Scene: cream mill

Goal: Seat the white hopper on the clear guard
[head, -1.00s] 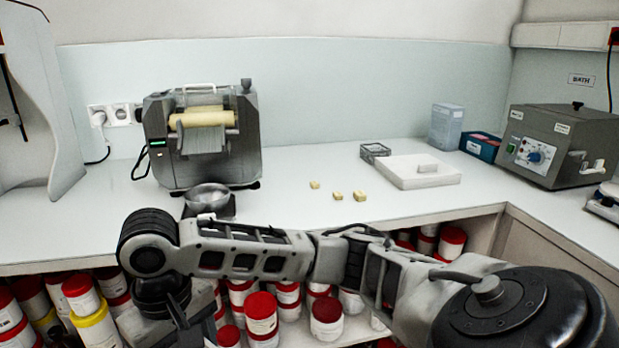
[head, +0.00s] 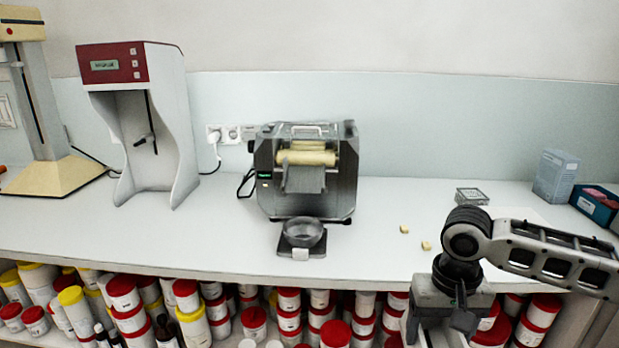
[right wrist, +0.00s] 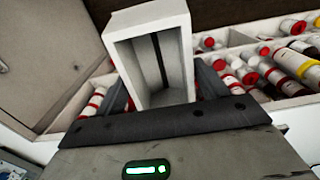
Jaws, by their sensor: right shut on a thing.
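The white hopper (right wrist: 151,50), an open box-shaped chute, is between the two dark fingers of my right gripper (right wrist: 158,88), which is shut on it. In the head view my right gripper (head: 440,318) hangs at the counter's front edge, lower right; a pale part of the hopper (head: 437,337) shows under it, cut by the frame. The grey mill (head: 343,190) stands on the counter to the left of the gripper. The clear guard (head: 290,133) is at the mill's top, over the cream rollers, its outline faint. Hopper and guard are well apart. My left gripper is not in view.
A red-topped instrument (head: 118,65) stands at left. Several jars (head: 189,294) fill the shelf below. The counter between mill and red-topped instrument is clear.

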